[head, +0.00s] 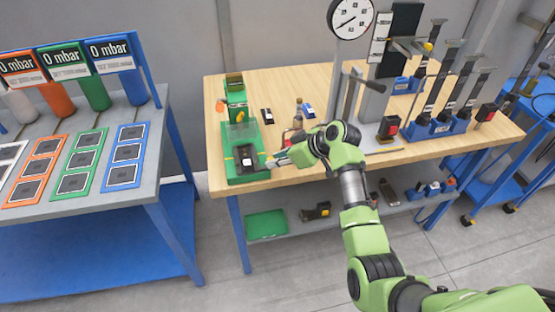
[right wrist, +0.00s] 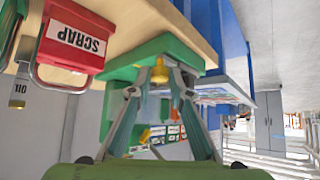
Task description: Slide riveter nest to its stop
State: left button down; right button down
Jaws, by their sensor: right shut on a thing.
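The green riveter (head: 236,115) stands at the left end of the wooden workbench. Its dark nest (head: 247,157) lies at the front of the green base (head: 250,178), with a small light part on it. My right gripper (head: 277,160) is at the right side of the nest. In the right wrist view my right gripper (right wrist: 168,80) is shut on a small brass-coloured knob (right wrist: 158,74) beside the green base (right wrist: 165,47). The fingers hide part of the knob. Whether the nest touches its stop cannot be seen. My left gripper is not in view.
A red bin marked SCRAP (right wrist: 75,42) is close by in the right wrist view. Small parts (head: 267,116) lie on the wooden bench (head: 285,90) behind the gripper. A dial stand (head: 350,18) rises at the back. A grey table with coloured frames (head: 80,160) stands left, across a gap.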

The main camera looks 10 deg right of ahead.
jog(key=c, duration=1.8)
grip_release()
jog(key=shift+s+a+f, duration=0.2)
jog(key=shift+f, duration=0.05)
jog(key=shift+c, duration=0.2)
jog(key=shift+w+r, duration=0.1)
jog(key=shift+r, duration=0.1)
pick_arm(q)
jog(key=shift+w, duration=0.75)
pick_arm(e)
jog(key=v, duration=1.2)
